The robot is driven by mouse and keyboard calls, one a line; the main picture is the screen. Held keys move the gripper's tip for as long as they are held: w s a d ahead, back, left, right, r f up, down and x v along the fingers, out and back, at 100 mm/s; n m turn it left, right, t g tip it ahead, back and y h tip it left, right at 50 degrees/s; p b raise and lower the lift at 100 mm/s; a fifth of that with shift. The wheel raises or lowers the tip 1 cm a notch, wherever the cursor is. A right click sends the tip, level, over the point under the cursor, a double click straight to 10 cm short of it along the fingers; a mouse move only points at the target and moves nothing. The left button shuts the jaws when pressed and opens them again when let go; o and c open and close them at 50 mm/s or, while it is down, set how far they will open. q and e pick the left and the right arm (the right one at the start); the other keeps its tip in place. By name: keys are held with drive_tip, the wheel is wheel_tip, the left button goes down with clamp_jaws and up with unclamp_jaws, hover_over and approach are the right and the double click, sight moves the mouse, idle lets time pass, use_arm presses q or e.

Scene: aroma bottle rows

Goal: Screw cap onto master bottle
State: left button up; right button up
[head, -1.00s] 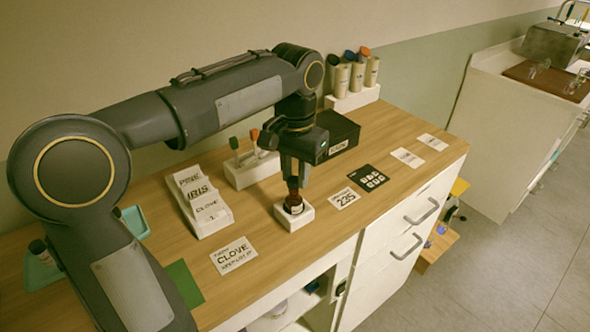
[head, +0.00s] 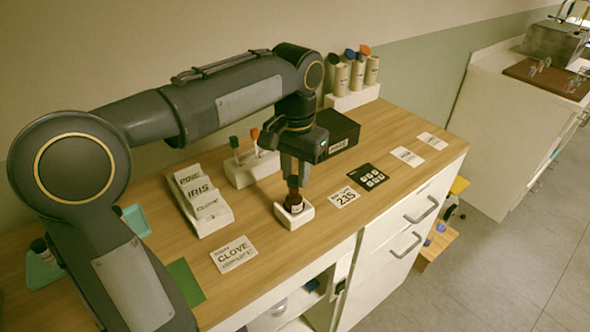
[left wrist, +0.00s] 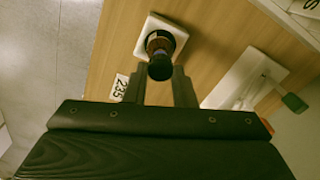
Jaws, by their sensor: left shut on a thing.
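The master bottle (head: 295,207) is dark amber with a light label and stands upright in a square white holder (head: 281,214) near the table's front edge. My left gripper (head: 293,184) points straight down over it, its fingers shut on the dark cap at the bottle's top. In the left wrist view the black cap (left wrist: 160,67) sits over the bottle neck, between the two fingers (left wrist: 160,80). Cap and bottle look in line; whether the threads are engaged cannot be seen. My right gripper is not in view.
Behind the bottle stand a white rack with green and orange droppers (head: 247,165) and a black box (head: 338,134). A stepped label stand (head: 205,205) is to the left, with a CLOVE card (head: 234,254) in front. Flat cards (head: 344,197) lie to the right.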

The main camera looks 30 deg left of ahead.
use_arm(q)
drive_tip(key=shift+f, duration=0.6)
drive_tip(key=shift+f+b, duration=0.3)
drive_tip(key=shift+f, duration=0.35)
idle(1.4)
drive_tip(key=o, duration=1)
drive_tip(key=shift+r, duration=0.15)
drive_tip(key=shift+c, duration=0.2)
wheel_tip(320, 180, up, 7)
drive_tip(key=p, duration=0.7)
drive_tip(key=shift+o, duration=0.3)
drive_tip(key=shift+a, duration=0.1)
